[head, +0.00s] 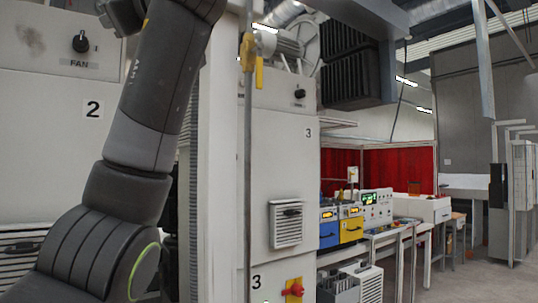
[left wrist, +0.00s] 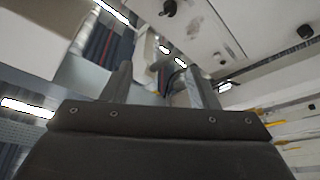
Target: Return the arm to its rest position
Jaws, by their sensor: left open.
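My left arm (head: 142,140) rises from the lower left of the head view and leaves it at the top edge. Its gripper is out of sight there. In the left wrist view my left gripper (left wrist: 163,80) has its two dark fingers apart, with nothing visible between them. My right gripper is in neither view.
Behind my arm stands a light cabinet (head: 40,130) with a FAN knob (head: 82,41). To its right are a vertical pipe with a yellow valve handle (head: 259,74), cabinet 3 (head: 283,150) and a red rotary switch (head: 293,290). Blue and yellow units (head: 351,224) sit farther right.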

